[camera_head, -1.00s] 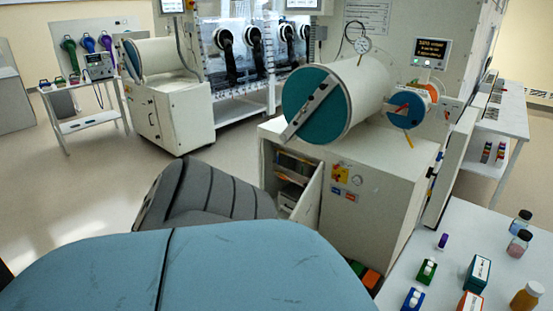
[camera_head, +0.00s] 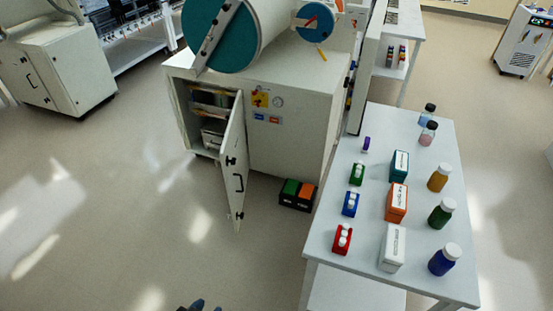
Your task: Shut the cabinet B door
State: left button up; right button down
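The cabinet (camera_head: 290,125) is a white box under a large cylinder, and no letter B is readable on it. Its door (camera_head: 233,165) is hinged on the right side of the opening and stands wide open, swung out toward me. The door has a dark handle near its middle and dark latch parts above and below. Inside the opening, shelves (camera_head: 211,110) hold boxes and folders. Neither of my grippers can be made out. A small dark shape at the bottom edge is too cut off to identify, and nothing touches the door.
A white table (camera_head: 322,225) with several bottles and small boxes stands to the right. A black crate with green and orange contents (camera_head: 297,194) sits on the floor right of the door. The floor (camera_head: 130,200) left and in front of the door is clear. Another white cabinet (camera_head: 70,65) stands far left.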

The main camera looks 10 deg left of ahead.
aim_at(234, 145)
jog(key=u, duration=0.5)
jog(key=i+j, duration=0.65)
jog(key=j, duration=0.15)
jog(key=i+j, duration=0.6)
jog(key=j, duration=0.2)
jog(key=i, duration=0.5)
jog(key=u, duration=0.05)
